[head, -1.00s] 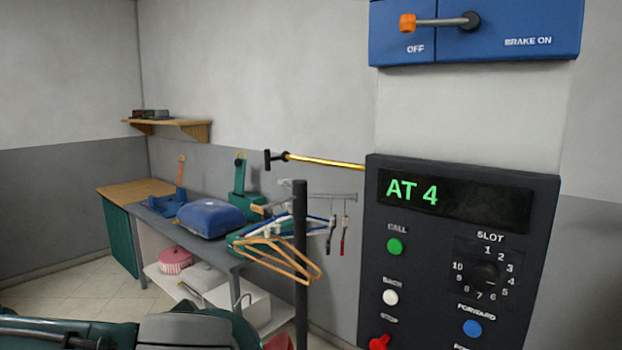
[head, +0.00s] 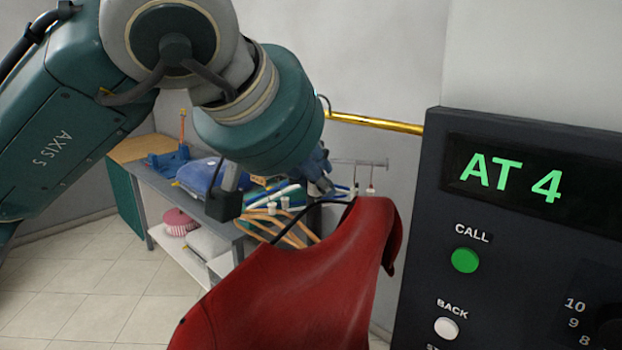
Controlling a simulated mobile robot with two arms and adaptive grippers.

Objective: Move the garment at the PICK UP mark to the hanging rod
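The red garment (head: 300,290) hangs large and close at the bottom centre of the head view, on a dark hanger (head: 312,226). My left arm comes in from the left, and its gripper (head: 322,180) is at the top of the hanger. The gripper appears shut on the hanger, though the fingertips are partly hidden. The brass hanging rod (head: 375,123) runs along above and behind the garment. Its left end is hidden behind my arm. The garment is below the rod and apart from it. My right gripper is not in view. No PICK UP mark is visible.
A control panel (head: 530,130) reading "AT 4" stands close on the right. Behind the garment are wooden hangers (head: 275,228), a small grey rail (head: 358,162) and a bench (head: 172,222) with a folded blue item (head: 200,175). Floor at left is clear.

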